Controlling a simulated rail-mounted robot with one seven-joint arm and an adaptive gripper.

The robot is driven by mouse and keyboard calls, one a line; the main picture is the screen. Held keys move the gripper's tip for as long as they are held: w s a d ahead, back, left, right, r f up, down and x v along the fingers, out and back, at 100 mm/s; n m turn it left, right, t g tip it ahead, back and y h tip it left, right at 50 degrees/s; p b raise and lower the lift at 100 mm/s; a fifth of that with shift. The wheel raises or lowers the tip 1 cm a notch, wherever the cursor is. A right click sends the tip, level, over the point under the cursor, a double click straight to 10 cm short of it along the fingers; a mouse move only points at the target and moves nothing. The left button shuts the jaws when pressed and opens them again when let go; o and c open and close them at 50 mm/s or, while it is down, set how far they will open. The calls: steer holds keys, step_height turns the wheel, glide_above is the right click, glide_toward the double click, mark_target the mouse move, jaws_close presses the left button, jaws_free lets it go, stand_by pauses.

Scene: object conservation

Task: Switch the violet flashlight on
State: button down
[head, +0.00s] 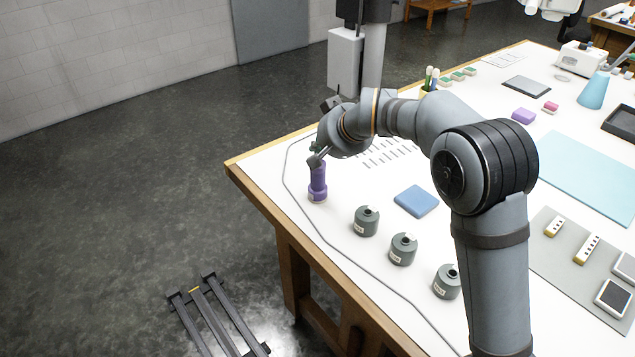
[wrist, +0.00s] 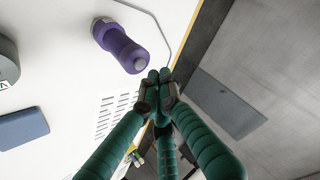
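The violet flashlight (head: 318,184) stands upright on the white table near its left corner. In the wrist view the flashlight (wrist: 118,44) is seen from above, its grey end cap or button pointing toward the camera. My gripper (head: 315,160) is just above the flashlight's top in the head view; whether they touch is unclear. In the wrist view my gripper's green fingers (wrist: 159,78) converge with their tips together and nothing between them. The tips appear just beside the flashlight's top, with a small gap in the picture.
A thin grey cable (head: 285,174) runs around the flashlight near the table edge. Several grey canisters (head: 403,249) stand to the right, with a blue pad (head: 416,200) behind them. A sheet with short dark marks (head: 390,151) lies behind.

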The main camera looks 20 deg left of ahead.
step_height(320, 180, up, 6)
steer(key=p, duration=0.4)
stand_by(0.4)
